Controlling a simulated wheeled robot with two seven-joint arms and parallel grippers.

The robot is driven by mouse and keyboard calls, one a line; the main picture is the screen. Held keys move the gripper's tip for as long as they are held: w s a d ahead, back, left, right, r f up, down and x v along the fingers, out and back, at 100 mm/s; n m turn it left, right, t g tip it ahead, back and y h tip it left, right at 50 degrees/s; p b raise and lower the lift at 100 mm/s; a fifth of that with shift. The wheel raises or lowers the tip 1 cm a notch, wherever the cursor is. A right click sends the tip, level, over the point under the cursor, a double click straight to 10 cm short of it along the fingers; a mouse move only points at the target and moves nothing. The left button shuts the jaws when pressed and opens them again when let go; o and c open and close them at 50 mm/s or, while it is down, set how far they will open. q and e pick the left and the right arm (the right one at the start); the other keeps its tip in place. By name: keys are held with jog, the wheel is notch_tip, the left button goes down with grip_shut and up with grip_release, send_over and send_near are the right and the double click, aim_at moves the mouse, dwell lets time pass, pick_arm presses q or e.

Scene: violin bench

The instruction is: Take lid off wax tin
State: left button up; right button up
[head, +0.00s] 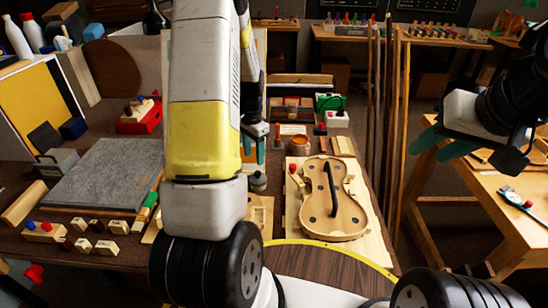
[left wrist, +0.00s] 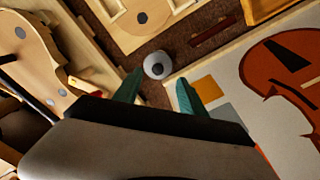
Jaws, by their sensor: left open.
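A small round grey tin with a dark knob on top, which looks like the wax tin with its lid on, stands on the bench below my left gripper (head: 256,150) in the head view (head: 258,181). In the left wrist view the tin (left wrist: 157,65) lies just beyond and between the teal fingertips of my left gripper (left wrist: 158,85). That gripper is open and empty, apart from the tin. My left arm hides part of the bench beside it. My right gripper (head: 443,148) is at the right, its teal fingers apart and empty, away from the tin.
A violin body (head: 333,215) on a pale board lies right of the tin. An amber pot (head: 299,144) stands behind it. In the left wrist view a violin picture panel (left wrist: 230,95) lies close to the tin. A grey mat (head: 105,178) lies at the left.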

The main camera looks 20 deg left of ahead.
aim_at(257, 173)
pick_arm(q)
jog(key=f, duration=0.7)
jog(key=shift+w+d+f, duration=0.3)
jog(key=shift+f, duration=0.1)
grip_shut()
